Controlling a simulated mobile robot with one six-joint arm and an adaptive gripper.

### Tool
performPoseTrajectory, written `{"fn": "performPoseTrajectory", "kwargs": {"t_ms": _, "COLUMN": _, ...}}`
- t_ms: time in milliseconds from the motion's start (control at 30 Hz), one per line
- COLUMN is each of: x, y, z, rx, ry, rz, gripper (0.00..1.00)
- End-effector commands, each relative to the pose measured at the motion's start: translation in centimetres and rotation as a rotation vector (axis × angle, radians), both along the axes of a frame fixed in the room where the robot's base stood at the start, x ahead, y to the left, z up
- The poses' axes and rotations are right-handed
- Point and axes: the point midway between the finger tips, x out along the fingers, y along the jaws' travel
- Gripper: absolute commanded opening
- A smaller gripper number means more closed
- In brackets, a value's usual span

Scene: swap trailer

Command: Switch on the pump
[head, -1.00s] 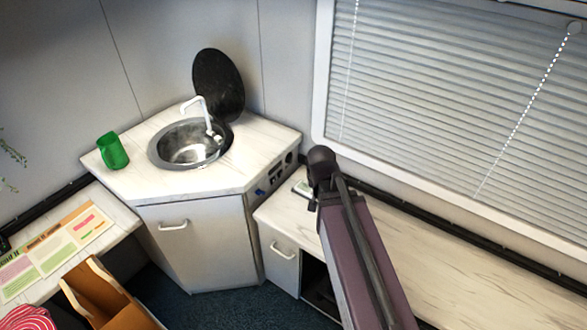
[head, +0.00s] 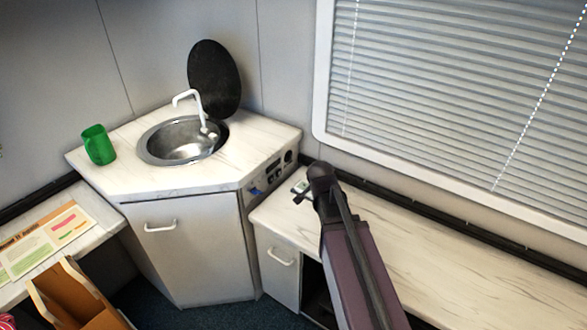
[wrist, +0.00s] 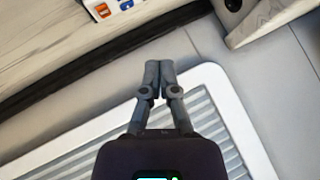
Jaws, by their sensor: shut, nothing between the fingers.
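A control panel (head: 271,174) with a blue part (head: 254,191), dark switches and a round socket (head: 289,156) is set in the right side of the sink cabinet. I cannot tell which switch is the pump's. The sink (head: 183,140) has a white tap (head: 190,98) and an upright black lid. In the wrist view my gripper (wrist: 158,76) is shut and empty, with its fingertips together before the wall and blind. A panel corner with a dark round socket (wrist: 233,5) shows at the upper right there, apart from the fingers.
A small item (head: 301,186) lies on the right worktop (head: 440,265) near the panel; it looks orange, white and blue in the wrist view (wrist: 112,8). A green mug (head: 99,145) stands left of the sink. A window blind (head: 450,90) is at right.

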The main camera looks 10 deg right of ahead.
Motion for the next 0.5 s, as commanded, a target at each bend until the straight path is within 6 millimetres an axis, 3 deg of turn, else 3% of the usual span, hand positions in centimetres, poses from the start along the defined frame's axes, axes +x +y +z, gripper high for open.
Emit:
{"fn": "performPoseTrajectory", "kwargs": {"t_ms": 33, "x": 0.6, "y": -0.1, "z": -1.2, "rx": 0.012, "ry": -0.027, "rz": -0.015, "gripper": 0.00}}
{"fn": "performPoseTrajectory", "kwargs": {"t_ms": 500, "x": 4.8, "y": -0.6, "z": -4.4, "rx": 0.161, "ry": -0.290, "rz": -0.139, "gripper": 0.00}}
